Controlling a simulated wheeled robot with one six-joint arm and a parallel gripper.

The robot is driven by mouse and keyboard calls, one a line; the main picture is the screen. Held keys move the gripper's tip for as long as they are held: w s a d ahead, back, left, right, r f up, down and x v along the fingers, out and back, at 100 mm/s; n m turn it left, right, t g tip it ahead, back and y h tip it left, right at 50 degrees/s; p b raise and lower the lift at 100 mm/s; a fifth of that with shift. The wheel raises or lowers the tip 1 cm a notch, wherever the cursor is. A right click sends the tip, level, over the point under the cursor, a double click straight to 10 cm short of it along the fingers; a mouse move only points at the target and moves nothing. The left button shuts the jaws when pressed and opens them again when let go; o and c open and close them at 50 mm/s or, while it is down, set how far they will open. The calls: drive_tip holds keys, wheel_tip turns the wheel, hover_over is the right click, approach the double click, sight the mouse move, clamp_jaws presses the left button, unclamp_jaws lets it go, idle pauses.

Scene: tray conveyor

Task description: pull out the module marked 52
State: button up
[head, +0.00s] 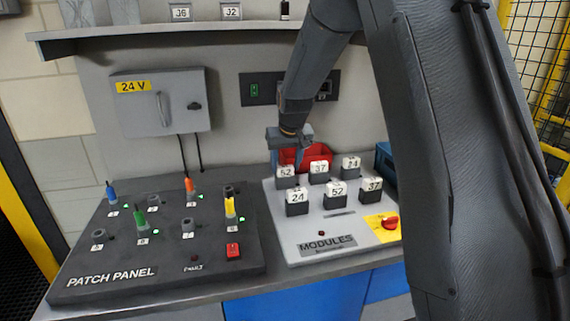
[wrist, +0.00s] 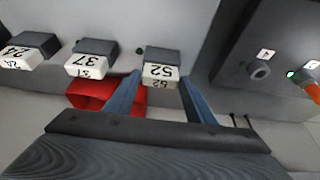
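Two modules are marked 52. One is at the left of the back row (head: 286,172), the other in the middle of the front row (head: 336,194). Both sit on the grey modules board (head: 290,238). My gripper (head: 288,160) is over the back-left one, pointing down. In the wrist view, this module 52 (wrist: 162,68) appears upside down between the two blue fingers of my gripper (wrist: 160,78). The fingers are open, with one on each side. I cannot tell whether they touch it or are still above it.
Module 37 (head: 319,170) stands beside it, with module 24 (head: 351,166) further right. A red bin (head: 318,155) is behind the row. The patch panel (head: 130,254) with coloured plugs lies left. A red knob (head: 390,222) is on the board's front right.

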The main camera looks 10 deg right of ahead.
sight(285, 167)
drive_tip(key=c, duration=0.6)
drive_tip(key=shift+r, duration=0.15)
drive_tip(key=shift+c, duration=0.2)
drive_tip(key=shift+r+p, duration=0.35)
drive_tip(key=shift+r+p, duration=1.35)
drive_tip(key=shift+r, duration=0.85)
drive_tip(key=shift+r+p, duration=1.2)
drive_tip(key=shift+r, duration=0.7)
